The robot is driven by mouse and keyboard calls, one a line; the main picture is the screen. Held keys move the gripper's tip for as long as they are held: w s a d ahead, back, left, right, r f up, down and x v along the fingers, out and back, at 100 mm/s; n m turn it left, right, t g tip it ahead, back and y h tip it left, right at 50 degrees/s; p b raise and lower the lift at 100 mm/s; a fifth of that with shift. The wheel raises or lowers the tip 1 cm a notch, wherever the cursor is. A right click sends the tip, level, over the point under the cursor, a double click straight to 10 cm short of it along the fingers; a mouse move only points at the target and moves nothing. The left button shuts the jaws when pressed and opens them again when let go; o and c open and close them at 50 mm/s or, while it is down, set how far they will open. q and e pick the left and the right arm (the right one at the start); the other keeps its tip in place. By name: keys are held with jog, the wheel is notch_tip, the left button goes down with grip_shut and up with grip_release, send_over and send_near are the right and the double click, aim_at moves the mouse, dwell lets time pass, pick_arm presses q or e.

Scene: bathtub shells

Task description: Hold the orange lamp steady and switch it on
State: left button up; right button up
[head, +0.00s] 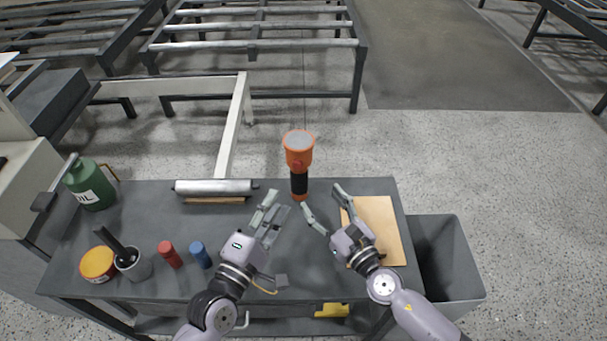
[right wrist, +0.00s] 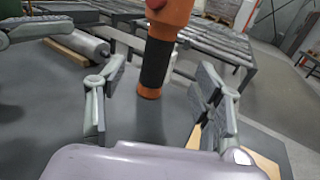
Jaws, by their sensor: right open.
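The orange lamp (head: 299,152) stands upright near the back edge of the workbench, with a wide orange head and a black grip. In the right wrist view the black grip of the lamp (right wrist: 156,63) shows ahead, between the spread fingers; the head is cut off at the top. A small red part, perhaps the switch, sits on its orange neck. My right gripper (head: 322,197) is open and empty, just in front of the lamp and slightly right. My left gripper (head: 280,200) is in front of the lamp and to its left, fingers apart and empty, not touching the lamp.
A metal roller (head: 214,187) lies at the back left. A green oil can (head: 90,186), yellow-orange tin (head: 98,264), dark cup (head: 132,265), red cylinder (head: 170,254) and blue cylinder (head: 201,254) stand left. A tan board (head: 378,222) lies right, beside a grey bin (head: 447,258).

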aim_at(304, 177)
jog(key=x, duration=1.1)
jog(key=shift+w+a, duration=0.2)
jog(key=shift+w, duration=0.15)
jog(key=shift+c, duration=0.3)
jog(key=c, duration=1.3)
pick_arm(q)
grip_shut()
dwell(0.4)
